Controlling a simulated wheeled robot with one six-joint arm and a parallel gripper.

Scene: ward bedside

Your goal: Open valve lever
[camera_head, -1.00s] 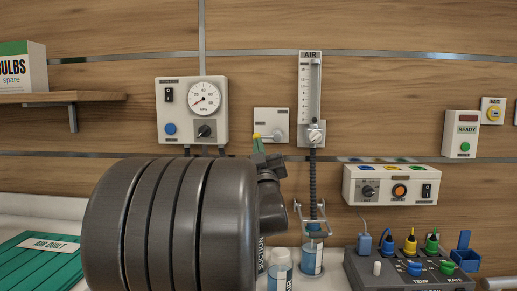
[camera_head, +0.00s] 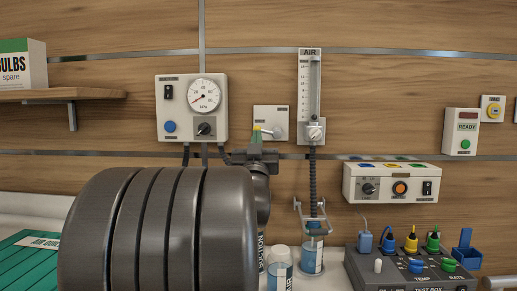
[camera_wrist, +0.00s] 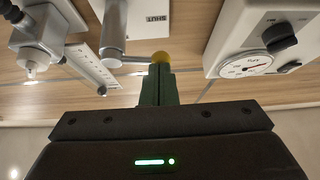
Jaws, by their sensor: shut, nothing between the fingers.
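The valve is a pale wall plate (camera_head: 268,115) with a round metal hub (camera_head: 278,132) and a thin lever reaching left from it.
A suction gauge panel (camera_head: 184,108) is on the wall to the left. The air flowmeter (camera_head: 309,85), with a dark hose (camera_head: 313,180) below it, is close to the right. Bottles (camera_head: 280,268) stand on the counter below.

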